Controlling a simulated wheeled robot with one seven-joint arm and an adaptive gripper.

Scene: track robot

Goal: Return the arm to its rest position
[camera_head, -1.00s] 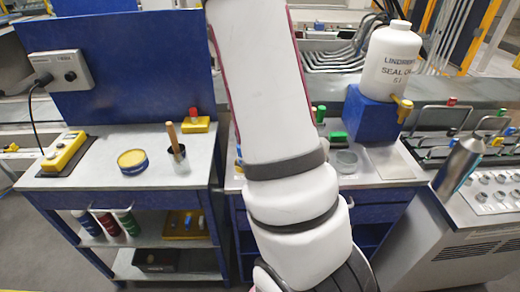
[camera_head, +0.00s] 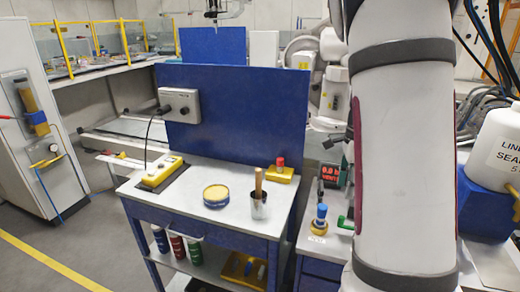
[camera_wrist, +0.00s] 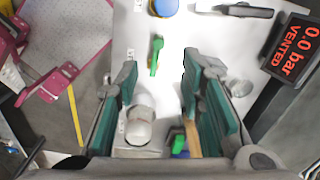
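My gripper (camera_wrist: 158,68) shows in the wrist view with its two teal-padded fingers spread apart, so it is open. Nothing is held between the fingertips. A white bench surface with a green handle (camera_wrist: 155,55) lies beyond them. My white arm stands large and nearly upright on the right of the head view and hides part of the bench behind it. I cannot make out the gripper clearly in the head view.
A display reading 0.0 bar VENTED (camera_wrist: 292,45) is right of the fingers; it also shows in the head view (camera_head: 330,175). A blue panel (camera_head: 238,108) stands behind a bench with a yellow tin (camera_head: 216,195) and a cup (camera_head: 258,207). Floor (camera_head: 75,235) at left is clear.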

